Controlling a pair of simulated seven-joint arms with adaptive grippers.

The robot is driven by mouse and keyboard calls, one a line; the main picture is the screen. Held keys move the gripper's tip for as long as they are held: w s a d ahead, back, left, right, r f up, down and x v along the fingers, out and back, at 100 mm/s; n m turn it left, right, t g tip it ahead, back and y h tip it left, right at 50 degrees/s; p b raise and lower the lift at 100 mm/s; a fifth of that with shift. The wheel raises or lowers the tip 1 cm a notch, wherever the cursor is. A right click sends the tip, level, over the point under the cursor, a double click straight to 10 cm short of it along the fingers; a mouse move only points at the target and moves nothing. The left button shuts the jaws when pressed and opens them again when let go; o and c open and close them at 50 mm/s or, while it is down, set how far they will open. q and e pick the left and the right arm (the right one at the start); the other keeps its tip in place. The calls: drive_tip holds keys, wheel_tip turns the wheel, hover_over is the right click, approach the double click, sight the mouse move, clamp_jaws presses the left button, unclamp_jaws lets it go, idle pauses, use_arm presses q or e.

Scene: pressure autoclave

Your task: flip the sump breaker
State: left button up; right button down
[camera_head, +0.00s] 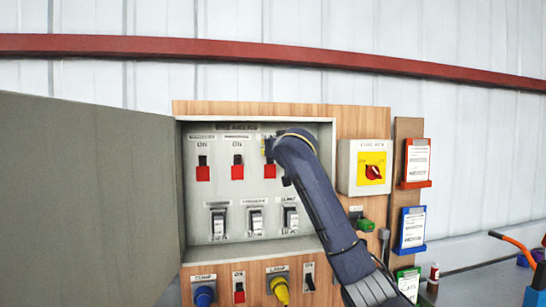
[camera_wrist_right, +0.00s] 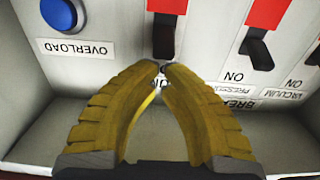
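An open breaker box (camera_head: 325,180) has two rows of switches. In the top row, the right-hand breaker (camera_head: 270,171) shows its red part, with its upper part hidden behind my right gripper (camera_head: 268,148). In the upside-down right wrist view its black lever (camera_wrist_right: 163,45) points toward the ON side. My right gripper (camera_wrist_right: 160,70) has its yellow fingertips together right at this lever's end; I cannot tell whether they touch it. This breaker's name label is hidden. The lower row's small labels are too blurred to read surely. My left gripper is not in view.
The box door (camera_head: 85,200) stands open at left. The left (camera_head: 203,173) and middle (camera_head: 237,172) top breakers have levers up. A blue OVERLOAD button (camera_wrist_right: 63,14) is beside the right-hand breaker. A yellow panel with a red rotary switch (camera_head: 373,172) is right of the box.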

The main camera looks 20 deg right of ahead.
drive_tip(key=shift+f, duration=1.4)
drive_tip(key=shift+s+r, duration=0.1)
drive_tip(key=shift+s, duration=0.05)
drive_tip(key=shift+s+r, duration=0.25)
drive_tip(key=shift+s, duration=0.4)
drive_tip(key=shift+s+r, duration=0.25)
drive_tip(key=shift+s, duration=0.4)
drive_tip(key=shift+s+a, duration=0.1)
drive_tip(key=shift+s, duration=0.05)
drive_tip(key=shift+s+a, duration=0.1)
drive_tip(key=shift+s, duration=2.8)
